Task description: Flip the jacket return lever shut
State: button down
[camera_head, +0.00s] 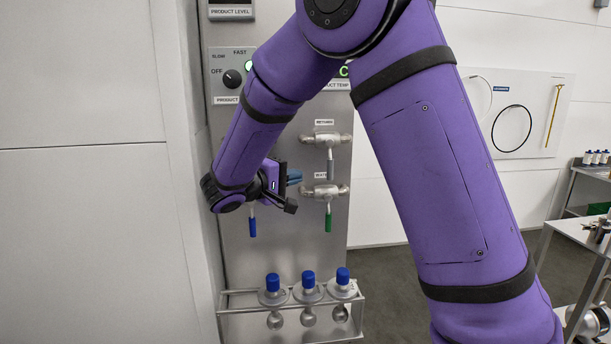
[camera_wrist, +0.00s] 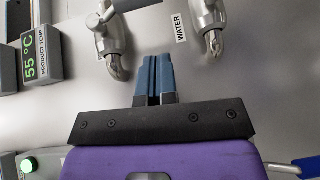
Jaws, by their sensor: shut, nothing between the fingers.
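My gripper (camera_head: 294,177) is shut and empty in front of the valve panel, its blue fingers pointing right; they also show in the wrist view (camera_wrist: 153,80). No readable label says jacket return, so I cannot tell which lever it is. A blue lever (camera_head: 252,226) hangs down below my gripper, its valve hidden behind my wrist; a blue handle shows at the wrist view's lower right (camera_wrist: 312,166). To the right of my fingers, a grey lever (camera_head: 330,168) hangs from the upper valve and a green lever (camera_head: 328,218) from the lower one. The fingers appear apart from both valves.
A wire rack (camera_head: 290,312) with blue-capped flasks (camera_head: 308,288) sits low on the panel. A product temperature display (camera_wrist: 40,55) reads 55 °C, and a WATER label (camera_wrist: 180,27) sits beside the lower valve. A bench (camera_head: 575,228) stands at the far right.

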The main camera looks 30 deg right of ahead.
jog(key=v, duration=0.7)
jog(key=shift+s+a+f, duration=0.15)
jog(key=shift+s+a, duration=0.05)
jog(key=shift+a, duration=0.15)
jog(key=s+d+r+m+g+y, duration=0.1)
jog(key=s+d+r+g+y, duration=0.1)
jog(key=s+d+y, duration=0.35)
jog(key=s+d+r+m+g+y, duration=0.1)
jog(key=s+d+g+y, duration=0.15)
jog(key=s+d, duration=0.55)
jog(key=s+a+t+y, duration=0.2)
jog(key=s+y, duration=0.2)
jog(key=s, duration=0.4)
jog(key=s+a+r+t+y, duration=0.1)
jog(key=s+a+t+y, duration=0.1)
jog(key=s, duration=0.7)
jog(key=t+y, duration=0.1)
jog(key=y, duration=0.1)
jog(key=shift+m+y, duration=0.3)
jog(key=c, duration=1.8)
grip_release()
jog(key=shift+s+a, duration=0.1)
jog(key=shift+a, duration=0.05)
jog(key=shift+c, duration=0.2)
